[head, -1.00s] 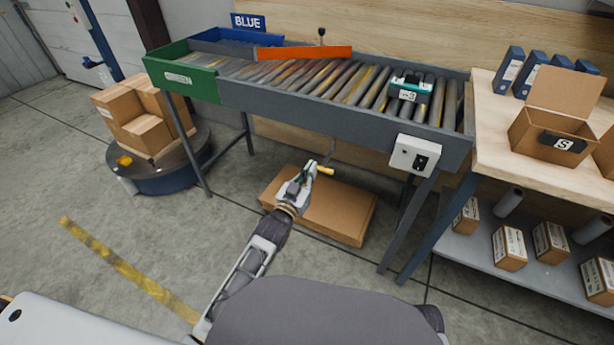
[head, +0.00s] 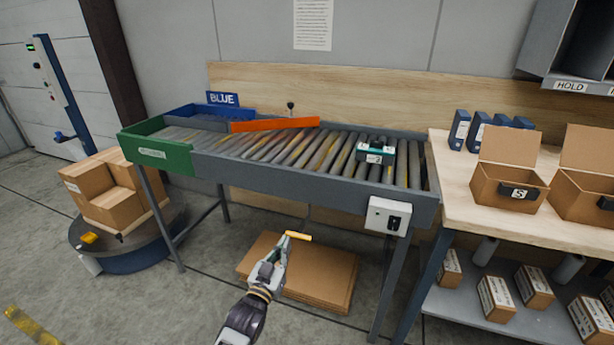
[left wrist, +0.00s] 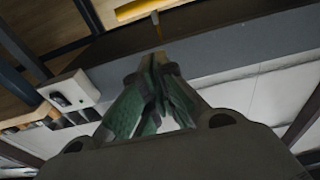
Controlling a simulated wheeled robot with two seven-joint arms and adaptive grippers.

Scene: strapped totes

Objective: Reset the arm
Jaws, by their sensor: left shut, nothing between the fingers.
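My left gripper (head: 280,247) is in front of the roller conveyor (head: 310,183), below its front rail. Its fingers also show in the left wrist view (left wrist: 157,65), shut together with nothing between them. A yellow handle (head: 298,236) shows just beyond the fingertips, and also at the top of the left wrist view (left wrist: 140,9). I cannot tell whether the fingers touch it. My right gripper is not in view.
A teal-and-black tote (head: 376,151) sits on the rollers, right of an orange bar (head: 275,124). Flat cardboard (head: 315,282) lies under the conveyor. A control box (head: 388,216) hangs on the front rail. A workbench (head: 460,185) with open boxes stands at right.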

